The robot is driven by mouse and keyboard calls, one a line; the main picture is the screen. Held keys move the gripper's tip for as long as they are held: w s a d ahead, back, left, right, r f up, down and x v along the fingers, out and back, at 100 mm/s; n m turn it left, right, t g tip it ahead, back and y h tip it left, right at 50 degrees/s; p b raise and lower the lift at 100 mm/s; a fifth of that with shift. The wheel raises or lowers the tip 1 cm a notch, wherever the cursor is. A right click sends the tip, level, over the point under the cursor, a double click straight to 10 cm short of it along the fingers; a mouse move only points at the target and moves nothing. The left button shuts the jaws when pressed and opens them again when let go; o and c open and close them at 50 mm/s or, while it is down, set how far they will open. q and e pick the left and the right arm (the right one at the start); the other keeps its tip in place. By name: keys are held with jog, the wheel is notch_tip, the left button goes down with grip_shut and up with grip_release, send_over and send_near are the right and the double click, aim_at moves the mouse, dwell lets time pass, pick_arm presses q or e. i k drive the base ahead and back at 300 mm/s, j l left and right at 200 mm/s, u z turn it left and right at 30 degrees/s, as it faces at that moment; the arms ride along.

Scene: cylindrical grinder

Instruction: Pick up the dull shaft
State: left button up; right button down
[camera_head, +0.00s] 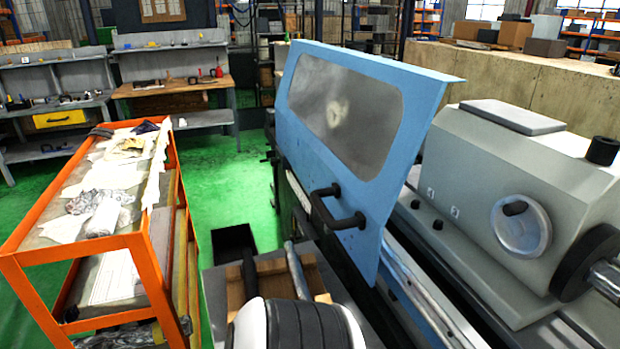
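One shaft (298,270) slants across a wooden holder (273,267) on a dark grey surface. I cannot tell from this view which one is dull. The lower part of both is hidden behind a white and black rounded part of my own arm. Neither of my grippers can be made out in this view.
The grinder's blue door (365,110) with its black handle stands right of the holder. The grey grinder headstock (500,200) is at the right. An orange cart (75,250) with cloths stands at the left. A black open bin (233,243) sits behind the holder. Green floor is clear between.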

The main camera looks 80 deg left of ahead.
aim_at(251, 288)
jog(key=u, duration=3)
jog(key=z, duration=2.45)
jog(key=u, duration=2.45)
jog(key=j+z, duration=0.45)
jog(key=k+j+z, duration=0.15)
jog(key=j+z, duration=0.3)
jog(key=j, duration=0.2)
